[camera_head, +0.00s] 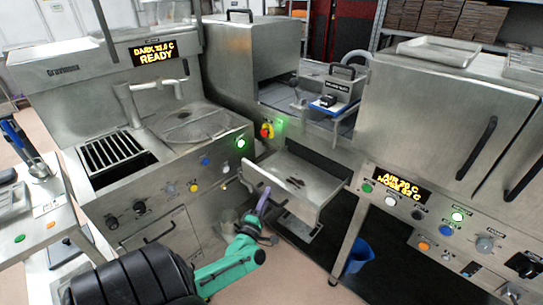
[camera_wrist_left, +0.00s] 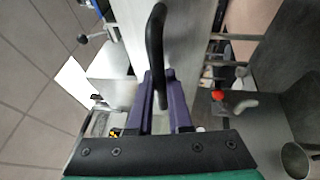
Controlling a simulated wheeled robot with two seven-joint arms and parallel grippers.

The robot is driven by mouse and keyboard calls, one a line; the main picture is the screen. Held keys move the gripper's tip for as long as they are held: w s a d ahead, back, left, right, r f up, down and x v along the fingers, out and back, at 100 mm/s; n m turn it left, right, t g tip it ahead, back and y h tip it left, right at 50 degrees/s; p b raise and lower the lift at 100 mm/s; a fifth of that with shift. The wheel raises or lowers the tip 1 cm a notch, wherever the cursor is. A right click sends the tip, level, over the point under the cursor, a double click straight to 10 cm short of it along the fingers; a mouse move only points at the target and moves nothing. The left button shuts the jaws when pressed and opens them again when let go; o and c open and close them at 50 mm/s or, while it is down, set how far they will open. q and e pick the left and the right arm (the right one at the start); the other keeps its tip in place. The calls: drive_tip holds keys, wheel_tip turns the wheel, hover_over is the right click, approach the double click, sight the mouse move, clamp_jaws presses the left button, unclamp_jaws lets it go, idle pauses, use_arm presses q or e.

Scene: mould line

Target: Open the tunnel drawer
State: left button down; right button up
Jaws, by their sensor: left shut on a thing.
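The tunnel drawer (camera_head: 325,188) is a metal tray that sticks out from under the tunnel in the middle of the head view, with a few small dark pieces or marks inside. My left gripper (camera_head: 263,203) has purple fingers and is at the drawer's front left side. In the left wrist view, my left gripper (camera_wrist_left: 160,95) is shut on the black drawer handle (camera_wrist_left: 156,40), which runs up between the fingers along the pale metal front (camera_wrist_left: 185,35). In the head view the handle is mostly hidden by the fingers. My right gripper is not in view.
A blue bucket (camera_head: 358,258) stands on the floor right of the drawer. A control panel with lit buttons (camera_head: 457,216) is at the right. The melter cabinet with a READY display (camera_head: 158,51) is at the left. The floor below the drawer is mostly clear.

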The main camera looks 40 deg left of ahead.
use_arm(q)
drive_tip(key=shift+s, duration=0.4)
drive_tip(key=c, duration=1.1)
unclamp_jaws()
drive_tip(key=b+v, duration=0.2)
drive_tip(key=v, duration=1.2)
drive_tip(key=shift+s+d, duration=0.1)
drive_tip(key=shift+s, duration=0.1)
